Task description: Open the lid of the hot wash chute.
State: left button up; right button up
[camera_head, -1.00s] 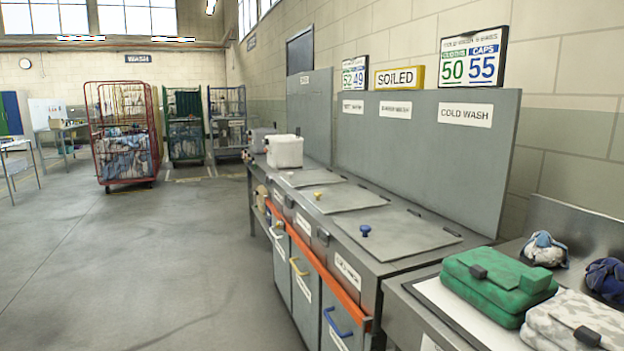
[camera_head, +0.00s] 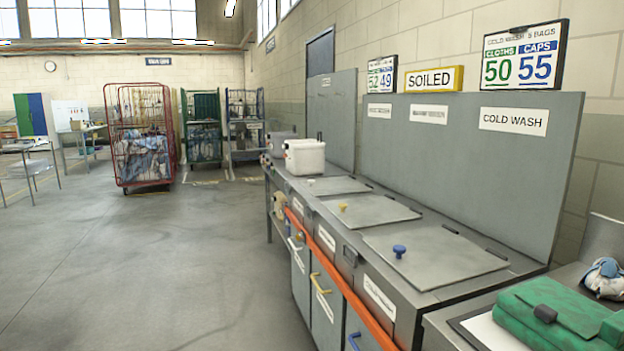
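Three flat grey lids lie shut in a row on the metal counter. The farthest lid (camera_head: 338,187) has a small whitish knob (camera_head: 311,181); its sign (camera_head: 379,111) on the back panel is too blurred to read for certain. The middle lid (camera_head: 378,211) has a yellow knob (camera_head: 343,207). The nearest lid (camera_head: 450,262) has a blue knob (camera_head: 399,250) and stands in front of the COLD WASH sign (camera_head: 513,121). Neither of my grippers is in view.
A white box (camera_head: 304,157) stands beyond the farthest lid. An orange rail (camera_head: 345,289) runs along the counter front above handled doors. A green bag (camera_head: 550,312) lies on the near right counter. The floor (camera_head: 180,265) to the left is open; wheeled cages stand at the back.

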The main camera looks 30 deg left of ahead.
aim_at(332, 186)
jog(key=i+j, duration=0.25)
jog(key=j, duration=0.15)
jog(key=i+j, duration=0.5)
jog(key=j, duration=0.25)
jog(key=i+j+z, duration=0.1)
jog(key=i+j, duration=0.15)
jog(key=j, duration=0.15)
